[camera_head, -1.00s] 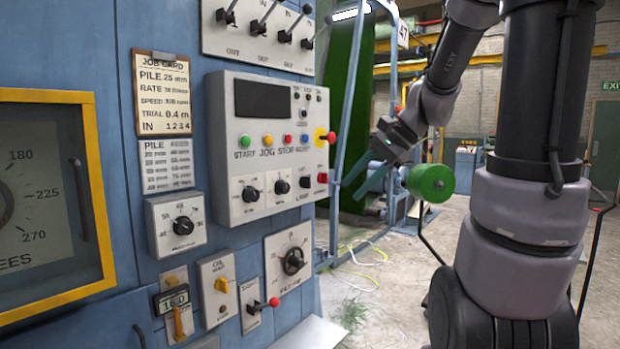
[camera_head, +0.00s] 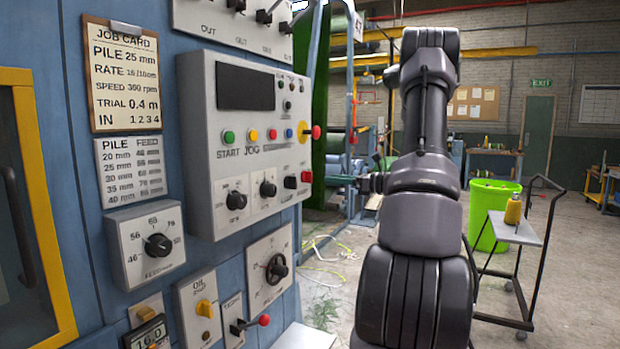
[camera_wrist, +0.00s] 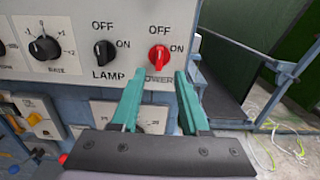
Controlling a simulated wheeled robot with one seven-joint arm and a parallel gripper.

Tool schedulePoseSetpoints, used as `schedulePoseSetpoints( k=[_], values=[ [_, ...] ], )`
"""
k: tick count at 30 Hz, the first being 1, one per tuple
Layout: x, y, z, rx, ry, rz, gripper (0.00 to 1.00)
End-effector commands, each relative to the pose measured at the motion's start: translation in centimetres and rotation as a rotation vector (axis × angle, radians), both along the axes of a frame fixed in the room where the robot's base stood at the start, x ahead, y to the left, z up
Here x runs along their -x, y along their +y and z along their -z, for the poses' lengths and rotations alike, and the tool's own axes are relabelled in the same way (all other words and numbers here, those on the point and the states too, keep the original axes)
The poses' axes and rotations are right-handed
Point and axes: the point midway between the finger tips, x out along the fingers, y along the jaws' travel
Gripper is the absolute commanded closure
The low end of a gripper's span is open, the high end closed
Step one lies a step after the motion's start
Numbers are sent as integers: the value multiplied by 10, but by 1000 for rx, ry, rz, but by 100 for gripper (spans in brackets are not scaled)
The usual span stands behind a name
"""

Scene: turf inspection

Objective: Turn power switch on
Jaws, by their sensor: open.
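The power switch is a red rotary knob (camera_wrist: 159,54) on the pale control panel in the wrist view, with OFF above it and ON to its right. Its handle stands roughly upright, towards OFF. It also shows as a small red knob (camera_head: 306,176) at the panel's lower right in the head view. My gripper (camera_wrist: 158,78) is open and empty, its two teal fingers below the knob in the picture and spread to either side. The fingers partly cover the POWER label. I cannot tell how far the tips are from the panel.
The black lamp switch (camera_wrist: 104,51) is close to the left of the power switch. A red mushroom button on yellow (camera_head: 309,132) sticks out above it. A small red-ended lever (camera_head: 263,320) is lower down. A trolley (camera_head: 515,230) and green bin (camera_head: 494,210) stand right.

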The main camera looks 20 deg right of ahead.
Motion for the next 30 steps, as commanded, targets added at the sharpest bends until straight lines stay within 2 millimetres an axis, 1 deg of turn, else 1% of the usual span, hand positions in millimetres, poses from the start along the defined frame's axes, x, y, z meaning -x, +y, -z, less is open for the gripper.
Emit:
schedulePoseSetpoints(
  k=[1,6,12,18,25,26,27,28,29,30],
  values=[
    [-8,8,0,1,-1,-6,55],
    [-34,29,0,2,-1,-6,55],
    [-56,45,0,3,0,-4,55],
    [-64,51,0,3,0,-4,55],
    [-64,51,0,3,0,-3,55],
    [-64,51,0,3,0,-3,66],
    [-64,51,0,3,0,-3,82],
    [-64,51,0,3,0,-3,93],
    [-64,51,0,3,0,-3,100],
    [-64,51,0,3,0,-3,100]
  ],
)
